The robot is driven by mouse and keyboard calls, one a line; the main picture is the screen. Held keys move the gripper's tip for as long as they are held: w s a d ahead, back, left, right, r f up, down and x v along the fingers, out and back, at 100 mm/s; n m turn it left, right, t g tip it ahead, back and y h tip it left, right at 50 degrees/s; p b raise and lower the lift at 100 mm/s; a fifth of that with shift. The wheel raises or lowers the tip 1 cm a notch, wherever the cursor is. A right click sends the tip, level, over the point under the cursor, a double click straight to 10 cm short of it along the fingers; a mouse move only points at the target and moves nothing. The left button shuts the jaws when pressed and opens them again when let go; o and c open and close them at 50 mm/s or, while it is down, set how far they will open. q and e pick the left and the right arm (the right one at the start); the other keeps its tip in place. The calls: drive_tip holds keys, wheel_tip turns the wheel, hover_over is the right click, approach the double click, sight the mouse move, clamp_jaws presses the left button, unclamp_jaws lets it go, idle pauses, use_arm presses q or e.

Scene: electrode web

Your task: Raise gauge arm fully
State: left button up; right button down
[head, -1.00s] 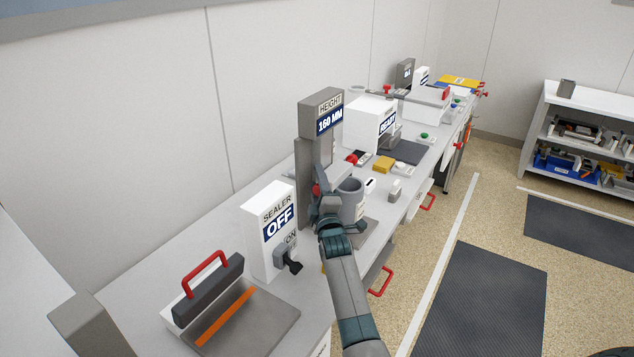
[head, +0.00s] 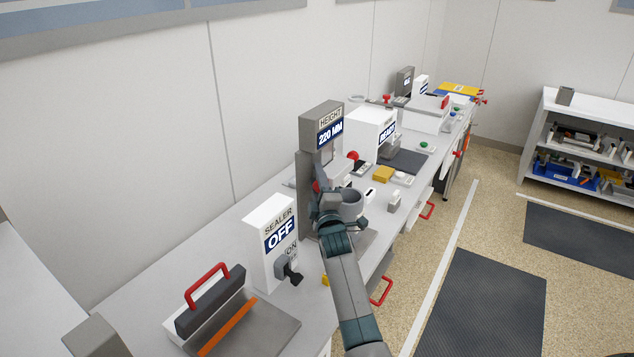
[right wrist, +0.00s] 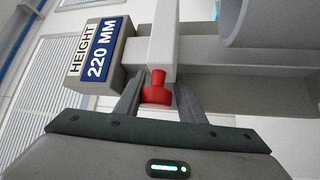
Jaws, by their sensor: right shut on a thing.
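The height gauge is a grey upright stand on the bench; its display (head: 330,132) reads 220 MM, and the display also shows in the right wrist view (right wrist: 100,50). A red knob (right wrist: 157,90) sits on the gauge's pale arm piece (right wrist: 163,38). My right gripper (right wrist: 159,94) is shut on this knob, one finger on each side. In the head view my right gripper (head: 326,203) is at the front of the gauge column (head: 306,195) and hides most of the knob and arm. My left gripper is not in view.
A white sealer box (head: 270,235) reading OFF, with a dark switch, is nearer on the left. A sealer with a red handle (head: 207,283) lies in front. Several other devices crowd the bench beyond.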

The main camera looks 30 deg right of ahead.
drive_tip(key=c, duration=1.4)
unclamp_jaws()
drive_tip(key=shift+r, duration=0.15)
drive_tip(key=shift+o, duration=0.2)
drive_tip(key=shift+d, duration=0.1)
drive_tip(key=shift+s+f, duration=0.1)
drive_tip(key=shift+f, duration=0.1)
drive_tip(key=b+v, duration=0.5)
drive_tip(key=v, duration=1.2)
drive_tip(key=shift+s, duration=0.2)
